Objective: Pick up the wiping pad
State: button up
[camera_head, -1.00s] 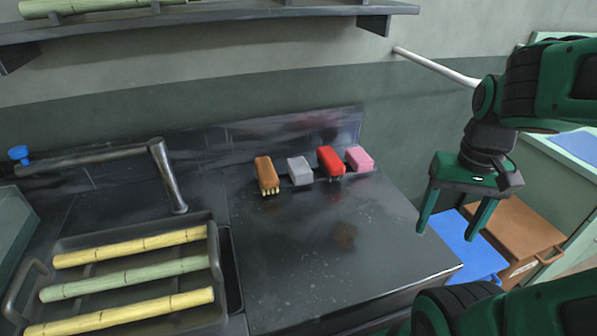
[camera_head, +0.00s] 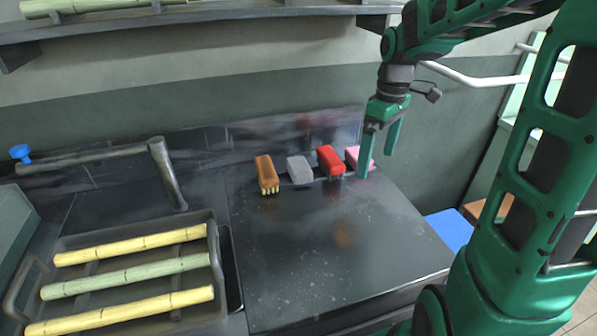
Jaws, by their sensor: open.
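Four-sided blocks stand in a row at the back of the dark counter: a brown brush (camera_head: 266,173) with pale bristles, a plain grey block (camera_head: 299,170), a red block (camera_head: 330,160) with something dark under it, and a pink block (camera_head: 354,157). I cannot tell for sure which is the wiping pad; the plain grey and pink ones look most like pads. My gripper (camera_head: 377,165) is open and empty, fingers pointing down at the right end of the row. Its left finger hides part of the pink block. I cannot tell whether they touch.
The dark counter (camera_head: 320,240) is clear in front of the row. A tray (camera_head: 135,222) with yellow and green cane pieces stands at left, near a metal faucet-like pipe (camera_head: 165,170). A shelf (camera_head: 230,16) hangs above. A white pipe (camera_head: 470,77) runs along the right wall.

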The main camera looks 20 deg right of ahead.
aim_at(300, 164)
jog(key=w+a+f+n+y, duration=0.2)
jog(key=w+a+n, duration=0.3)
jog(key=w, duration=0.4)
jog(key=w+a+f+n+y, duration=0.2)
jog(key=w+a+n, duration=0.3)
jog(key=w, duration=0.5)
jog(key=shift+n, duration=0.9)
jog(key=x, duration=0.2)
jog(key=d+x, duration=0.1)
jog(key=x, duration=0.2)
jog(key=shift+w+a+f, duration=0.1)
jog(key=shift+w+f, duration=0.05)
jog(key=shift+f, duration=0.3)
jog(key=x, duration=0.4)
jog(key=shift+w+a+r, duration=0.1)
jog(key=shift+a+r, duration=0.1)
jog(key=shift+a, duration=0.2)
jog(key=shift+a+f, duration=0.2)
jog(key=shift+f, duration=0.4)
jog(key=shift+c, duration=0.3)
jog(key=c, duration=1.2)
jog(key=shift+o, duration=0.2)
